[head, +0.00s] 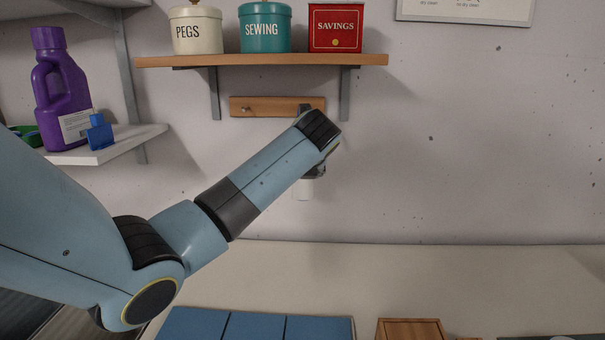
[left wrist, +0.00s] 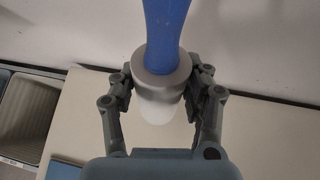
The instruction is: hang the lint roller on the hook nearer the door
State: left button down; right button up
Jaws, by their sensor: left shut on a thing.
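My left gripper (left wrist: 162,78) is shut on the lint roller (left wrist: 166,35), with one finger on each side of its grey collar. In the left wrist view the blue handle runs up out of the picture and the white roll points down. In the head view my left arm hides most of the roller; its white end (head: 305,189) shows below my wrist. A wooden hook rail (head: 277,103) is on the wall under the shelf. One hook (head: 246,108) shows at its left; the rail's right part is partly covered by my arm. The door is not visible. My right gripper is not in view.
Above the rail, a wooden shelf (head: 260,60) carries a PEGS canister (head: 195,32), a SEWING canister (head: 265,30) and a red SAVINGS tin (head: 335,30). A purple bottle (head: 60,95) stands on a white shelf (head: 115,147) at left.

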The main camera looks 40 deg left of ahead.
pick_arm(q)
jog(key=shift+w+a+f+b, duration=0.15)
jog(key=shift+w+a+b, duration=0.25)
jog(key=shift+w+a, duration=0.1)
jog(key=shift+w+a+f+t+y+b, duration=0.2)
jog(key=shift+w+a+t+y+b, duration=0.2)
jog(key=shift+b, duration=0.1)
jog(key=shift+w+a+r+t+y+b, duration=0.2)
jog(key=shift+w+a+t+y+b, duration=0.45)
jog(key=shift+b, duration=0.75)
jog(key=shift+w, duration=0.25)
jog(key=shift+w+a, duration=0.1)
jog(key=shift+a, duration=0.05)
jog(key=shift+w+a, duration=0.2)
jog(key=shift+w, duration=0.05)
jog(key=shift+w+f+p, duration=0.1)
jog(key=shift+f+p, duration=0.05)
jog(key=shift+p, duration=0.25)
jog(key=shift+w+a+f, duration=0.1)
jog(key=shift+w+a, duration=0.1)
jog(key=shift+a, duration=0.05)
